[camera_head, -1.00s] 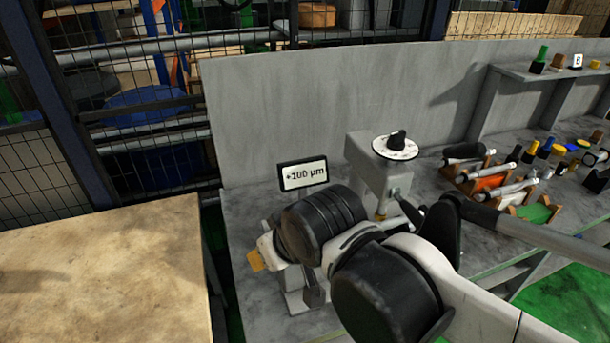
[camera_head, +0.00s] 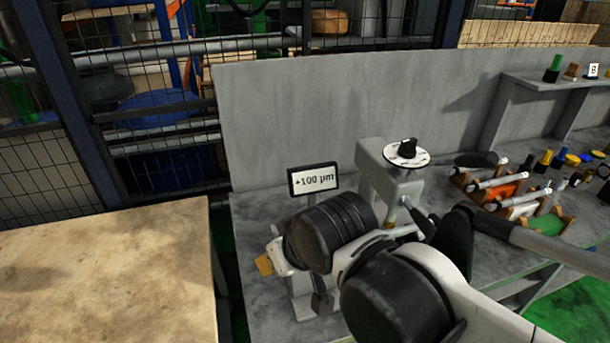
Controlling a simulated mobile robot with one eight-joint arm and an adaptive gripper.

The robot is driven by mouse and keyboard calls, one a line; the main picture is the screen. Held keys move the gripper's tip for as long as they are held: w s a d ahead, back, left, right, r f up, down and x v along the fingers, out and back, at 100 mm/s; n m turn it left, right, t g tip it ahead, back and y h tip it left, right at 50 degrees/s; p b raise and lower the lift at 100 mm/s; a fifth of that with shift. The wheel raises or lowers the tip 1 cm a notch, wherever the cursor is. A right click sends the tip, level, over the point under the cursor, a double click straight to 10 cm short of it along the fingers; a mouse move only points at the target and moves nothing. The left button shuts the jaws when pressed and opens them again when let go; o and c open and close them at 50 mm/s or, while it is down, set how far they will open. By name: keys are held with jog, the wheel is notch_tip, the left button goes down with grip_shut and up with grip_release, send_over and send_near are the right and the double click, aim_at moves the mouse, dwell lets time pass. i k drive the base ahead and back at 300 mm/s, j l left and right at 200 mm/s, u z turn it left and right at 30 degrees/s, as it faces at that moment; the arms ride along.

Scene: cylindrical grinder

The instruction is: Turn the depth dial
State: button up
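The dial is a white disc with dark marks and a black knob (camera_head: 407,147). It lies on top of a grey machine head (camera_head: 389,183) right of centre. A display (camera_head: 313,179) left of it reads "+100 µm". My black and white arm (camera_head: 395,290) crosses the foreground, in front of and below the head. Its far end, with a yellow tip (camera_head: 264,265), is left of and below the dial, apart from it. I cannot make out the gripper's fingers or whether they hold anything. The arm hides part of the bench and the machine's lower part.
A grey back panel (camera_head: 290,110) stands behind the machine. Racks with tools (camera_head: 515,195) and several coloured-cap pieces stand at right, below a shelf (camera_head: 560,83). A bare wooden table (camera_head: 110,270) is at left, with a gap before the grey bench. Mesh fencing is behind.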

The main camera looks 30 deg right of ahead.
aim_at(407, 150)
jog(key=z, duration=1.45)
